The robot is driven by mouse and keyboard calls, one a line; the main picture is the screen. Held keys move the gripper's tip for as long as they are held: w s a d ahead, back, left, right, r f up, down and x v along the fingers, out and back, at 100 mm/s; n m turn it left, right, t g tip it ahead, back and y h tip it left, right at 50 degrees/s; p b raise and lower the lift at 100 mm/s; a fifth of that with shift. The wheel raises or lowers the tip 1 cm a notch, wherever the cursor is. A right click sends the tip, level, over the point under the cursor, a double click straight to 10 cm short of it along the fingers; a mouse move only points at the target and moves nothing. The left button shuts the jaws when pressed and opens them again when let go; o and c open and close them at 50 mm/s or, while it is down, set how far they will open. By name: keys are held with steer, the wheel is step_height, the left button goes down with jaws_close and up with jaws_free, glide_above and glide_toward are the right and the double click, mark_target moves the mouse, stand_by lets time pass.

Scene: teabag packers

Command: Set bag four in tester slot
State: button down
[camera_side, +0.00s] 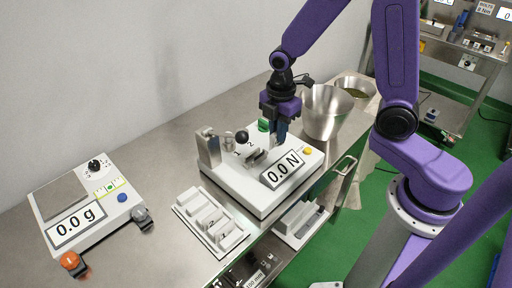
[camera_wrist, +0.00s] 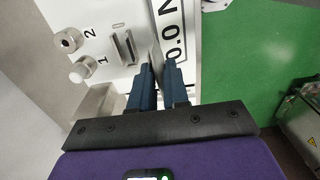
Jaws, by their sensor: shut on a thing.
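The tester (camera_side: 235,179) is a white block with a 0.0 N display (camera_side: 283,170) on the steel table. Its narrow grey slot (camera_side: 256,156) stands on top, and it also shows in the wrist view (camera_wrist: 125,48). My gripper (camera_side: 280,141) is over the tester, to the right of the slot. In the wrist view its blue fingers (camera_wrist: 158,72) are shut on a thin pale bag (camera_wrist: 155,56), seen nearly edge-on. The bag is apart from the slot, beside the display. Its number cannot be read, and it is mostly hidden in the side view.
A white rack (camera_side: 186,212) with several numbered pockets lies in front of the tester. A scale (camera_side: 50,205) reading 0.0 g stands at the left. A black knob (camera_side: 242,137) and a metal post (camera_side: 207,148) rise beside the slot. A steel bin (camera_side: 325,112) stands behind.

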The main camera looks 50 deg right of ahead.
steer(key=w+f, duration=0.4)
steer(key=w+a+f, duration=0.1)
steer(key=w+f, duration=0.2)
steer(key=shift+f, duration=1.5)
steer(key=shift+f, duration=0.3)
